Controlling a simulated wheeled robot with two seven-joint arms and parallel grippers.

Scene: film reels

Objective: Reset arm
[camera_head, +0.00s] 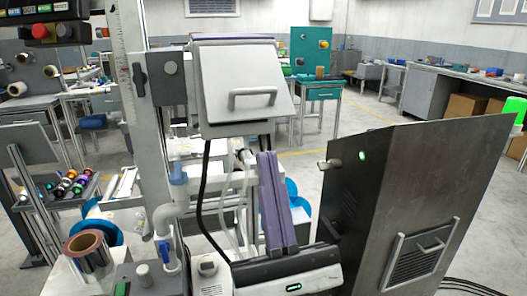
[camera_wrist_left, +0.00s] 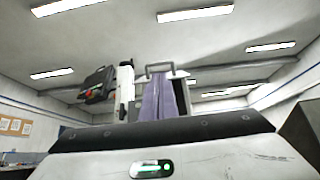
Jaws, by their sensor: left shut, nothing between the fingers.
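My left gripper (camera_head: 267,158) shows in the lower middle of the head view. Its two purple-grey fingers point up and lie together, shut with nothing between them. Its white body with a green light sits below them. The fingers also show in the left wrist view (camera_wrist_left: 163,82), pointing up toward the ceiling. A white box with a handled slanted cover (camera_head: 245,85) stands just beyond and above the fingers in the head view. I cannot tell whether they touch it. My right gripper is in neither view.
A dark metal cabinet (camera_head: 405,180) with a vented panel stands close on the right. A copper-coloured roll (camera_head: 88,255) is at the lower left, near white pipes (camera_head: 165,220). Black hoses hang left of the gripper. Open floor (camera_head: 345,118) and workbenches lie behind.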

